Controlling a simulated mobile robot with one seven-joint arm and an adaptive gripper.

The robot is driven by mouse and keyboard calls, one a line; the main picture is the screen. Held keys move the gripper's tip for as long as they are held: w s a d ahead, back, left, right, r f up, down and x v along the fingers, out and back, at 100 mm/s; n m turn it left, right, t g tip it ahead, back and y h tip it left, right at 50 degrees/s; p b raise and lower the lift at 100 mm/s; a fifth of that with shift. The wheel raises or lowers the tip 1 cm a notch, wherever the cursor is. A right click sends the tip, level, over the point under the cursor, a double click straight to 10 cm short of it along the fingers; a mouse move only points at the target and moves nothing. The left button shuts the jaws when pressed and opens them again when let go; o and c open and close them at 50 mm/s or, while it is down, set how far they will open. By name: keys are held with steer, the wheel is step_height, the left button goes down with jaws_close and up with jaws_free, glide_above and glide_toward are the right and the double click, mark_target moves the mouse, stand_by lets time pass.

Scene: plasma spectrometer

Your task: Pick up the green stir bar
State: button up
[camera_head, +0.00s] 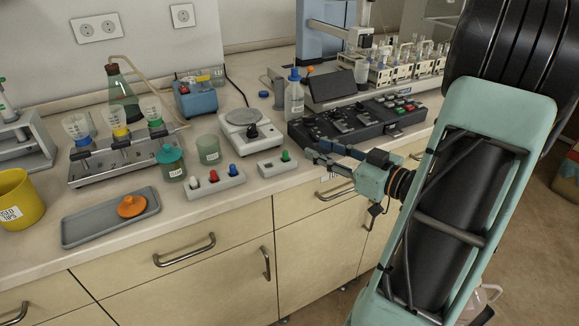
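The green stir bar (285,156) stands upright in a small light grey holder (270,168) near the front edge of the counter. My gripper (311,148) reaches in from the right, with its fingers pointing left toward the stir bar. The two dark fingers are spread apart and look empty. The fingertips are a short way to the right of the green stir bar and look apart from it. Their exact height above the counter is hard to tell.
A grey rack (215,185) with white, red and blue stir bars stands just left. A grey tray (85,229) with an orange item lies front left.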

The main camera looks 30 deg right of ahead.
mark_target(285, 150)
steer(key=shift+y, duration=0.8)
steer(key=a, duration=0.1)
steer(key=w+a+f, duration=0.1)
steer(key=a, duration=0.1)
steer(key=a+b, duration=0.1)
steer(key=shift+w+a+f, duration=0.15)
steer(key=shift+w+f, duration=0.1)
steer(key=shift+w, duration=0.1)
steer(key=x, duration=0.1)
steer(key=b+x, duration=0.1)
steer(key=x, duration=0.2)
steer(key=shift+w+a+f, duration=0.1)
steer(key=shift+a+f, duration=0.15)
steer(key=shift+f, duration=0.05)
steer(key=shift+w+a, duration=0.15)
steer(key=shift+w, duration=0.2)
jaws_close()
